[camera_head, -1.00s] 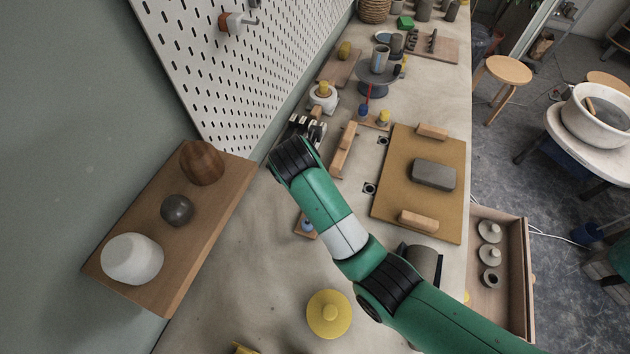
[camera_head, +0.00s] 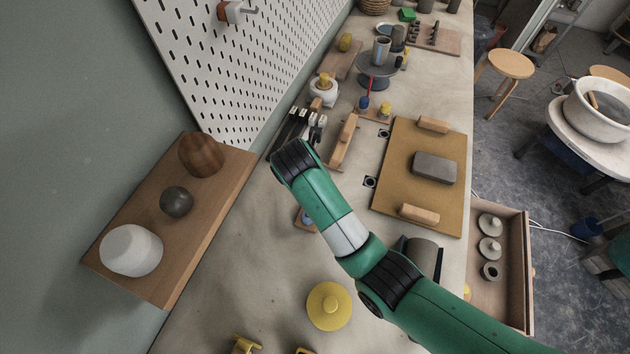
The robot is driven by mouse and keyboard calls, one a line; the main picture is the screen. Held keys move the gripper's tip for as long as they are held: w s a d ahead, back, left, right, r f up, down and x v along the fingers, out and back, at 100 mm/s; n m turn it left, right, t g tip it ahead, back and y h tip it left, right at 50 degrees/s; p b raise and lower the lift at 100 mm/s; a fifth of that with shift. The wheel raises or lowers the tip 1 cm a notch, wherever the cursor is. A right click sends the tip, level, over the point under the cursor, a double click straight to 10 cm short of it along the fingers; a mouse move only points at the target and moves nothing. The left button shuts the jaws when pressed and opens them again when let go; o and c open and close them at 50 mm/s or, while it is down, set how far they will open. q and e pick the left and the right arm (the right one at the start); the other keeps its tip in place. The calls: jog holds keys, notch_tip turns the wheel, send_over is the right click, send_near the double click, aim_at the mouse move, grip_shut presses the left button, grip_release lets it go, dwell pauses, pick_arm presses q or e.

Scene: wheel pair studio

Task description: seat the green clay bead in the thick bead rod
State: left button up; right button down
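My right gripper (camera_head: 316,122) is at the end of the green arm that comes in from the lower right. It is over the bench near the pegboard, left of a narrow wooden block. Its fingers are small and partly hidden by the wrist, so I cannot tell whether it is open or holds anything. I cannot make out a green clay bead. A small wooden base (camera_head: 374,116) stands beyond the gripper to the right, with an upright red-and-blue piece (camera_head: 365,100) and a yellow piece (camera_head: 385,108). I cannot tell which part is the thick rod.
A brown board (camera_head: 420,190) with a grey block (camera_head: 435,168) lies to the right. A wooden shelf (camera_head: 216,205) with three rounded objects juts out at left. A yellow knobbed disc (camera_head: 329,306) lies near the front. An open drawer (camera_head: 508,290) is at lower right.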

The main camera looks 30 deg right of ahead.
dwell(0.4)
jog(key=shift+p, duration=0.45)
jog(key=shift+f, duration=0.1)
jog(key=shift+f+b, duration=0.4)
jog(key=shift+f, duration=1.05)
jog(key=shift+p, duration=0.4)
